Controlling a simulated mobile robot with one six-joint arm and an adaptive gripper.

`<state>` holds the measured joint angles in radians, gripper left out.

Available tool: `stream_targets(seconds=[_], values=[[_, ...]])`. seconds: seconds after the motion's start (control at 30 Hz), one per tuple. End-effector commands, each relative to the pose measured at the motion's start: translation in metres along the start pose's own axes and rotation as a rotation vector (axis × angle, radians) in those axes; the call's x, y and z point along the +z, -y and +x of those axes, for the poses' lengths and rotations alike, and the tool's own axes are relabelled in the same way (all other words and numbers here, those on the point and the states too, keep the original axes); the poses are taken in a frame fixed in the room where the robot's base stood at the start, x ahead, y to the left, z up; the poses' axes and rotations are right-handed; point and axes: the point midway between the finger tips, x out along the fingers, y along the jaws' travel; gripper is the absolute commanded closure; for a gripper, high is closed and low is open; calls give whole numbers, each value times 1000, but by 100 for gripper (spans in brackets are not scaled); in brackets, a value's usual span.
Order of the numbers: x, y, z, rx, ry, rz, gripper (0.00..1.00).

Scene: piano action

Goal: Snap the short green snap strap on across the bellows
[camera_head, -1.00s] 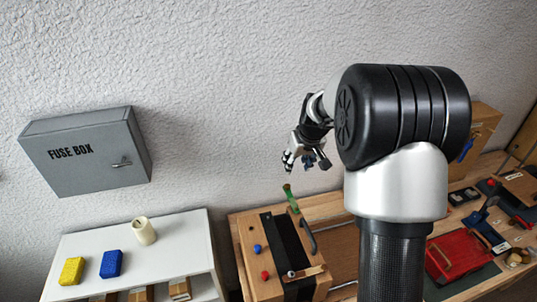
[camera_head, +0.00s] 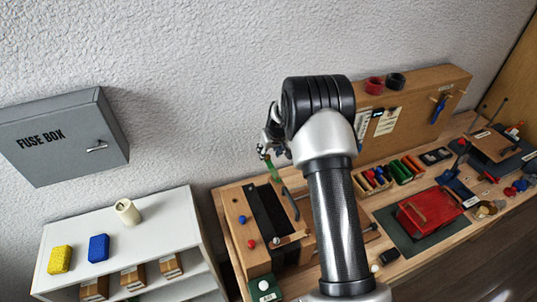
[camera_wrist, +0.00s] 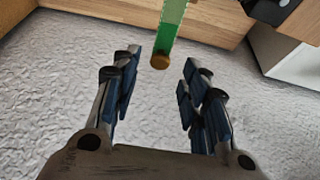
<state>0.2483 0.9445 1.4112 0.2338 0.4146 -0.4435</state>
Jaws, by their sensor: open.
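The short green snap strap (camera_head: 273,169) stands up from the far end of a wooden case, its upper end close to my gripper. In the wrist view, the green strap (camera_wrist: 172,22) comes down from the top edge to a round brass-coloured end (camera_wrist: 160,61). That end lies between the fingertips of my gripper (camera_wrist: 162,66), with clear gaps on both sides. My gripper (camera_head: 267,143) is open in the head view, partly hidden behind my arm. The black band that looks like the bellows (camera_head: 268,212) runs across the wooden case (camera_head: 236,218).
A dark curved handle (camera_head: 291,204) stands beside the band. Blue (camera_head: 242,219) and red (camera_head: 250,244) knobs stick up left of it. A white shelf (camera_head: 165,215) is at the left, a red box (camera_head: 428,211) at the right. A wooden board (camera_head: 415,95) stands behind.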

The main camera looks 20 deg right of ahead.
Motion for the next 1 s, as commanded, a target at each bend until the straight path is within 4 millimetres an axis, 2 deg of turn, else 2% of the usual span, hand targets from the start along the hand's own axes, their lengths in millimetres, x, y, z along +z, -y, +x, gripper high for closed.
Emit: stream_targets(seconds=[0.1, 0.2, 0.57, 1.0], values=[[0, 0, 16, 0, 0, 0, 59], [0, 0, 24, 0, -1, 0, 59], [0, 0, 27, 0, -1, 0, 60], [0, 0, 27, 0, 0, 0, 89]])
